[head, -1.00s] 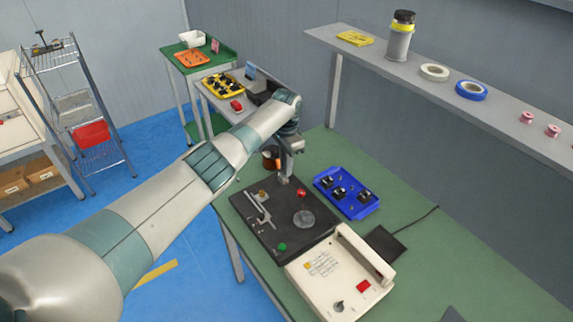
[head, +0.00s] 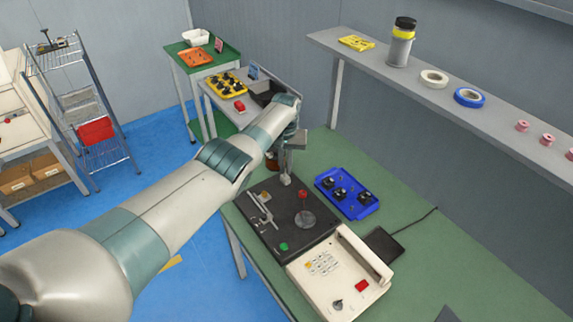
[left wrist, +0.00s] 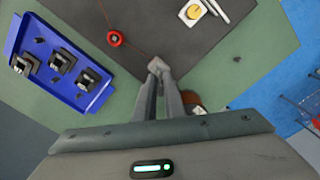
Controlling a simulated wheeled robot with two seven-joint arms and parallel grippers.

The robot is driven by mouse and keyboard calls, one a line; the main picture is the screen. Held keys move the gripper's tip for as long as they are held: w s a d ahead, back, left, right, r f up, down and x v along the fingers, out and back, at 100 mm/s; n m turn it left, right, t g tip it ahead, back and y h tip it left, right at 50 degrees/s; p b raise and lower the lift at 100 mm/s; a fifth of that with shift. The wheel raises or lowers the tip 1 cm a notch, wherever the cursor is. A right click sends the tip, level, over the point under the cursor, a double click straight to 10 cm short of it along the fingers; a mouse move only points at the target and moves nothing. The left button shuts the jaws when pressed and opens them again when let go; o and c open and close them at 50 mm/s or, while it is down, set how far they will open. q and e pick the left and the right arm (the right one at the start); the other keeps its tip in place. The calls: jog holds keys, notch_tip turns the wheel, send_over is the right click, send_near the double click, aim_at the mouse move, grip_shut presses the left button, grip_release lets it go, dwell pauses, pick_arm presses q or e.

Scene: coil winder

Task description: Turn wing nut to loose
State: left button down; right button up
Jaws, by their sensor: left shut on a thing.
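My left gripper (head: 287,180) points down at the far corner of the dark base plate (head: 292,233). In the left wrist view its two fingers (left wrist: 158,70) converge and are shut on a small pale thing at the plate's edge. This appears to be the wing nut, but the fingertips hide most of it and its turn angle cannot be read. A red knob (head: 303,194) stands on the plate, apart from the gripper. It also shows in the left wrist view (left wrist: 115,39). My right gripper is not in view.
A blue tray (head: 360,211) with several black parts lies right of the plate. A cream control box (head: 325,262) with a handle stands in front. A copper-coloured spool (head: 273,164) is partly hidden behind my arm. The green table (head: 430,255) is largely clear at right.

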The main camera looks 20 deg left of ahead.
pick_arm(q)
jog(key=n, duration=0.2)
jog(key=n+p, duration=0.1)
jog(key=n, duration=0.1)
jog(key=shift+a+r, duration=0.2)
jog(key=n+p, duration=0.1)
jog(key=n, duration=0.2)
jog(key=shift+a, duration=0.1)
jog(key=shift+n, duration=0.4)
jog(key=c, duration=1.9)
grip_release()
jog(key=shift+s, duration=0.1)
jog(key=shift+o, duration=0.2)
jog(key=shift+f, duration=0.1)
